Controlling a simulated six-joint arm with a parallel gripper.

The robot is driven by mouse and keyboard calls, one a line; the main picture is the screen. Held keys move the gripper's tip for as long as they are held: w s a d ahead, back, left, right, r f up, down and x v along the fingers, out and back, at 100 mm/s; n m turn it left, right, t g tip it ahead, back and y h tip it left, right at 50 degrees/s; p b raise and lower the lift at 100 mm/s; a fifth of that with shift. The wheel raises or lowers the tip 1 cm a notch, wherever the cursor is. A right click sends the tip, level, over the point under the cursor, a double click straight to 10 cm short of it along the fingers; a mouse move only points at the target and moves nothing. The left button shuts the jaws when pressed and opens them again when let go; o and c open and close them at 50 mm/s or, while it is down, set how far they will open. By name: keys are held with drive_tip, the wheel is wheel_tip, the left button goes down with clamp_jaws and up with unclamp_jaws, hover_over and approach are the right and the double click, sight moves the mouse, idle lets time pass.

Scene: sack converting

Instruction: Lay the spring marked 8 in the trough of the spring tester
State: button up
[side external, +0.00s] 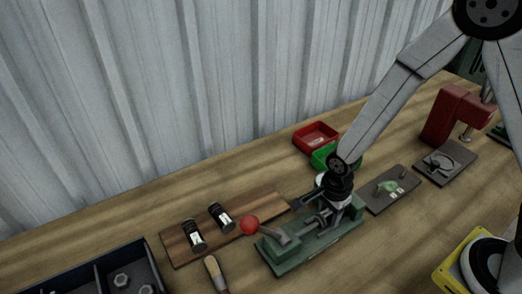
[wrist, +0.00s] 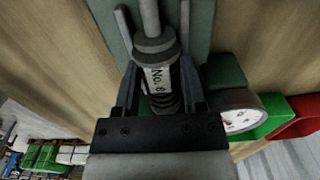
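The spring marked "No. 8" (wrist: 158,78) shows in the wrist view between the two fingers of my gripper (wrist: 160,85), its label facing the camera. The fingers lie close along both sides of it and appear shut on it. It is in line with a grey metal rod and collar of the spring tester. The green spring tester (side external: 292,256) has a red-knobbed lever (side external: 249,225). In the side view my gripper (side external: 335,200) is low over the tester's right end and hides the spring. I cannot tell whether the spring touches the trough floor.
Two dark springs with white labels (side external: 195,238) lie on a wooden board (side external: 264,207) left of the tester. A dial gauge (wrist: 238,115) is close to my gripper. Red (side external: 316,133) and green bins stand behind. A grey plate (side external: 394,200) lies right of the tester.

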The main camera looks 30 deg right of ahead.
drive_tip(key=o, duration=0.5)
drive_tip(key=shift+c, duration=0.2)
drive_tip(key=shift+r, duration=0.15)
drive_tip(key=shift+r, duration=3.75)
drive_tip(key=shift+d+r, duration=0.1)
drive_tip(key=shift+d, duration=0.05)
drive_tip(key=s+d+r+n+t, duration=0.2)
drive_tip(key=d+n, duration=0.6)
drive_tip(key=n, duration=1)
wheel_tip(320, 180, up, 2)
drive_tip(key=shift+s+r+t, duration=0.1)
drive_tip(key=shift+s+t, duration=0.2)
drive_tip(key=shift+s, duration=0.6)
